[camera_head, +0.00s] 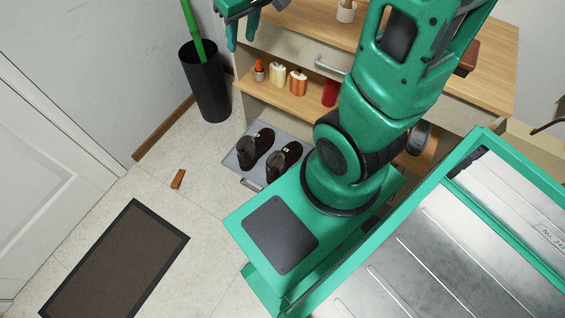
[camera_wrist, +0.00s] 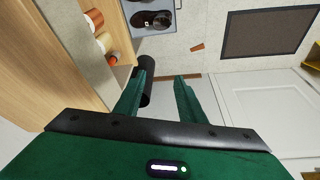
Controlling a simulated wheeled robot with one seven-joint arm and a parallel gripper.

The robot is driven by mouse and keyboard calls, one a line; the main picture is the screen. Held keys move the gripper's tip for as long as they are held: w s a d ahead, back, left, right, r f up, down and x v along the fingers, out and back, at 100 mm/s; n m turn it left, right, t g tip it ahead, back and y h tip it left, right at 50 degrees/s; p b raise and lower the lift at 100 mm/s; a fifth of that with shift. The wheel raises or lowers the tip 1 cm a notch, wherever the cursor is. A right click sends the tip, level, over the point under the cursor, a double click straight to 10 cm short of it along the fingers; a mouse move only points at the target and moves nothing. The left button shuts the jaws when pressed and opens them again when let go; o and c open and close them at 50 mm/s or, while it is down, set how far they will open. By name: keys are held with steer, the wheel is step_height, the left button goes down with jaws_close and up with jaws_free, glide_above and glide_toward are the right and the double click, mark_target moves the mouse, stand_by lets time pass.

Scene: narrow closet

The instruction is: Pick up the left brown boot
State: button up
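The left brown boot (camera_head: 255,148) stands on a grey tray (camera_head: 236,161) on the floor, beside the matching right boot (camera_head: 284,160). What looks like the left boot shows small near the top of the wrist view (camera_wrist: 143,18), lying crosswise, with the other boot mostly cut off above it. My gripper (camera_head: 241,36) is at the top of the head view, partly cut off, high above and away from the boots. In the wrist view its two fingers (camera_wrist: 159,92) are spread apart with nothing between them.
A wooden cabinet (camera_head: 290,50) with bottles on its lower shelf stands behind the tray. A black bin (camera_head: 205,85) is by the wall. A brown block (camera_head: 178,179) and dark doormat (camera_head: 117,260) lie on the floor. Bare floor lies left of the tray.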

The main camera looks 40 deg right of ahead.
steer(key=w+d+f+n+g, duration=0.1)
steer(key=w+d+f, duration=0.15)
steer(key=f, duration=0.65)
steer(key=w+d+f, duration=0.2)
steer(key=w+f, duration=0.1)
steer(key=f, duration=0.6)
steer(key=w+d+f+n+g, duration=0.1)
steer(key=w+d+f, duration=0.1)
steer(key=f, duration=0.8)
steer(key=shift+n+g, duration=0.7)
steer(key=shift+g, duration=0.1)
steer(key=s+d+f, duration=0.1)
steer(key=s+f, duration=0.2)
steer(key=f, duration=0.7)
steer(key=s+d+f, duration=0.2)
steer(key=s+f, duration=0.2)
steer(key=f, duration=0.7)
steer(key=s+d+f, duration=0.2)
steer(key=s+f, duration=0.1)
steer(key=f, duration=0.7)
steer(key=shift+s+f, duration=0.25)
steer(key=shift+f, duration=0.15)
steer(key=shift+w+d+f, duration=0.1)
steer(key=shift+w+f, duration=0.05)
steer(key=shift+f, duration=1.35)
steer(key=shift+w+d+f, duration=0.1)
steer(key=shift+w+f, duration=0.05)
steer(key=shift+f, duration=1.3)
jaws_close()
steer(key=shift+a, duration=0.1)
